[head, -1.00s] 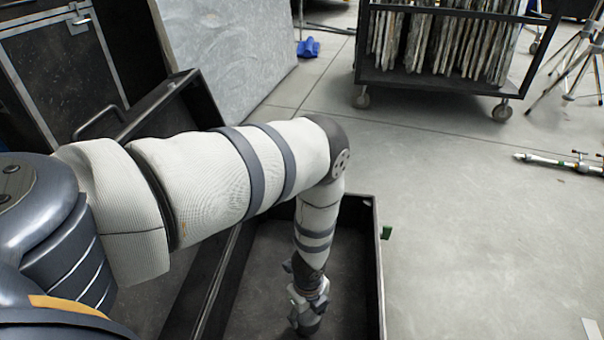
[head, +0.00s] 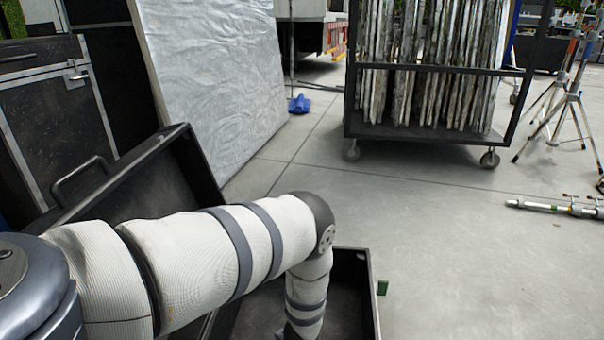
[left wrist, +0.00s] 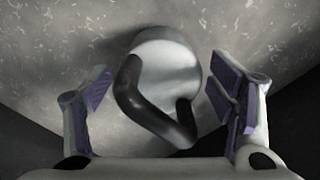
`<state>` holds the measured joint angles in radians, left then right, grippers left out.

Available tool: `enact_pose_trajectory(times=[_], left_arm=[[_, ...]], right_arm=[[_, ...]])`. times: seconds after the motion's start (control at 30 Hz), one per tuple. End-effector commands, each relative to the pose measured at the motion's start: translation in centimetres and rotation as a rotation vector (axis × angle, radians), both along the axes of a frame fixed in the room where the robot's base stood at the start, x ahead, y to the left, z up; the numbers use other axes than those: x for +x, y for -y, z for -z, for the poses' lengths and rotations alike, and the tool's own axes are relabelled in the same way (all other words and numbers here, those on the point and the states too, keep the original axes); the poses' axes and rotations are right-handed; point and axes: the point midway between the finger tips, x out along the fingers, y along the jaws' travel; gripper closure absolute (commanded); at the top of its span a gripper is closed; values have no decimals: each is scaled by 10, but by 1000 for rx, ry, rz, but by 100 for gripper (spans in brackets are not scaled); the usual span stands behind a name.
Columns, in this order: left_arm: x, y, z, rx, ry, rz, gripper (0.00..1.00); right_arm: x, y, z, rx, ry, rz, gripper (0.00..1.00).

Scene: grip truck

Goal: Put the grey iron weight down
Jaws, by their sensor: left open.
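In the left wrist view, the grey iron weight (left wrist: 168,68) shows as a round, pale grey body with a dark curved handle across its near side. It lies between the two spread fingers of my left gripper (left wrist: 160,94), with gaps visible on both sides. The gripper is open. A speckled grey surface lies behind the weight. In the head view, my left arm reaches down into an open black case (head: 373,300); the gripper and weight are below the picture's edge. My right gripper is not in view.
The case's raised lid (head: 190,160) stands left of my arm. A wheeled rack of panels (head: 430,135) stands at the back. A tripod (head: 570,95) and a metal pole (head: 545,207) are at the right.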

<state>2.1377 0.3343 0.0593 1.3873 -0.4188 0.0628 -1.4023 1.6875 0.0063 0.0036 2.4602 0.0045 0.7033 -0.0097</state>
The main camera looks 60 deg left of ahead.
Motion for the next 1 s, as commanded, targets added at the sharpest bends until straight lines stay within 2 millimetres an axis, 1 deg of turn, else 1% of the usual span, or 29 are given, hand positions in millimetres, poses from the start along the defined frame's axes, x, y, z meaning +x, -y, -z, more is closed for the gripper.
enact_pose_trajectory(times=[0.07,0.13,0.17,0.3,0.4,0.5,0.6,0.67,1.0], left_arm=[[0,0,-5,0,1,0,24],[1,0,-17,0,3,1,24],[1,0,-25,0,4,1,24],[3,0,-68,0,8,1,24],[3,0,-94,1,8,1,24],[2,0,-112,0,7,0,24],[1,0,-121,0,3,0,24],[0,0,-124,0,2,0,24],[0,0,-123,0,0,0,24]], right_arm=[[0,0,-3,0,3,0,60],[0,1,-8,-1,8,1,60],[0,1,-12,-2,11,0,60],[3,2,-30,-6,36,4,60],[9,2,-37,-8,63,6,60],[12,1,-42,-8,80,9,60],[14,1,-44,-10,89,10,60],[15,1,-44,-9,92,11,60],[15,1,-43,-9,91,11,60]])
